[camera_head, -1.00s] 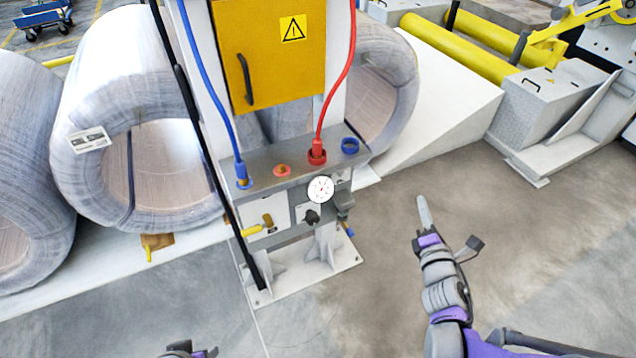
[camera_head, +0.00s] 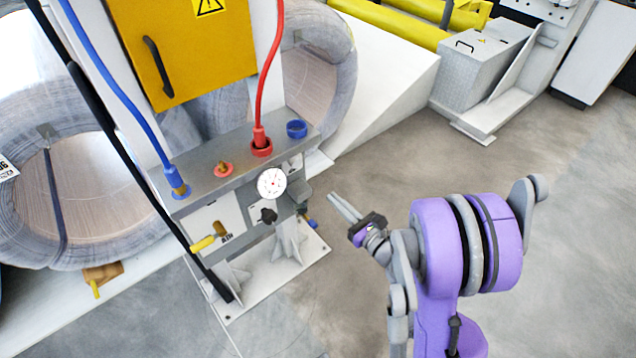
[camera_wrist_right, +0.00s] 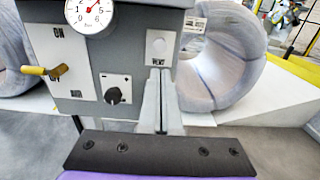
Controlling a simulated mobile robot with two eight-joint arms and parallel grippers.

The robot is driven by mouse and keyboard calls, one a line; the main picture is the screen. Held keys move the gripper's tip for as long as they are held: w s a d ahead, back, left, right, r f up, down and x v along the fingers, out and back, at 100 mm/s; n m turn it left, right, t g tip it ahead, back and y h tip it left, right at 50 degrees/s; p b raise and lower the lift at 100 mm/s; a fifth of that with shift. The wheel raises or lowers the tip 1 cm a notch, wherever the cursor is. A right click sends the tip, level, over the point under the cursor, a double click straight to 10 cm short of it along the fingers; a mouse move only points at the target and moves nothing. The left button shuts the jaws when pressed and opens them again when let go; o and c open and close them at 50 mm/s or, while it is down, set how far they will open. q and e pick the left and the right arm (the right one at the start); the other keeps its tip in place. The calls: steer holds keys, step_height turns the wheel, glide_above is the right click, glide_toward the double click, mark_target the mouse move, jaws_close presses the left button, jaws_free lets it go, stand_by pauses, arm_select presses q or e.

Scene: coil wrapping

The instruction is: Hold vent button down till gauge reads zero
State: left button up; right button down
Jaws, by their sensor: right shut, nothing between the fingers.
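The white vent button (camera_wrist_right: 158,44) is on the panel face in the right wrist view, above a VENT label. My right gripper (camera_head: 335,199) is shut and empty, its fingers pointing at the panel from the right. In the wrist view its fingertips (camera_wrist_right: 160,73) appear just below the VENT label; I cannot tell any contact. The round white gauge (camera_head: 271,183) sits on the panel's front. In the wrist view the gauge (camera_wrist_right: 90,12) is cut by the top edge; its red needle points up and right, the exact reading unclear. My left gripper is out of view.
A black knob (camera_wrist_right: 113,95) and yellow lever (camera_wrist_right: 47,71) are left of the button. Blue (camera_head: 110,75) and red (camera_head: 270,80) hoses rise from the panel top. Wrapped coils (camera_head: 65,190) stand behind. The concrete floor (camera_head: 400,115) right of the stand is clear.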

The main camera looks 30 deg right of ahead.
mark_target(297, 164)
steer(key=w, duration=0.9)
steer(key=w+a, duration=0.1)
steer(key=w, duration=0.3)
steer(key=shift+w, duration=0.15)
